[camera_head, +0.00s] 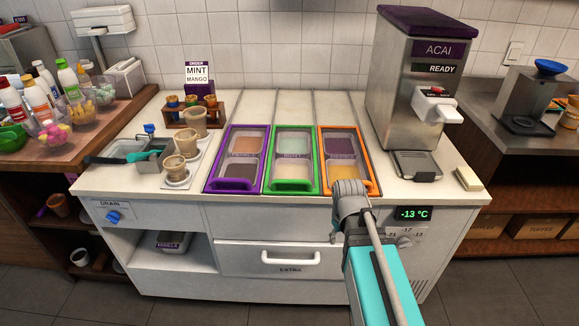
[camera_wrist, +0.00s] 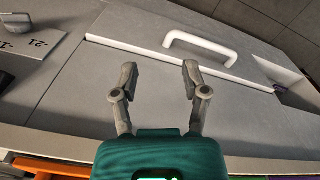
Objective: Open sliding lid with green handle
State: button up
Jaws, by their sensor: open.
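The green-framed sliding lid (camera_head: 292,187) is the middle of three lids on the white counter, with a clear window over two tubs. It looks closed, and its front bar lies at the counter's front edge. A purple-framed lid (camera_head: 232,187) is on its left and an orange-framed lid (camera_head: 349,189) on its right. My gripper (camera_wrist: 160,75) is open and empty in the wrist view, facing the counter's front panel. In the head view my arm stands right of the green lid, before the orange one, and the fingers cannot be made out.
A drawer with a white handle (camera_head: 290,258) is below the lids and also shows in the wrist view (camera_wrist: 200,45). An acai machine (camera_head: 405,90) stands at the right back. Cups (camera_head: 176,168) and a drain sink (camera_head: 125,148) are at the left.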

aim_at(290, 180)
jog(key=w+a+r+n+p, duration=0.3)
jog(key=a+r+n+p, duration=0.1)
jog(key=r+p, duration=0.3)
jog(key=w+a+r+n+t+p, duration=0.1)
jog(key=w+a+r+n+p, duration=0.2)
jog(key=a+r+n+p, duration=0.2)
jog(key=w+a+r+n+p, duration=0.3)
jog(key=a+r+p, duration=0.3)
jog(key=r+p, duration=0.5)
notch_tip(290, 180, up, 2)
jog(key=shift+w+a+r+n+t, duration=0.1)
jog(key=shift+w+a+n+t, duration=0.25)
jog(key=shift+n, duration=0.45)
jog(key=shift+w+d+f, duration=0.1)
jog(key=shift+d+f, duration=0.05)
jog(key=shift+f, duration=0.1)
jog(key=b+x, duration=1.3)
jog(key=shift+f, duration=0.25)
grip_shut()
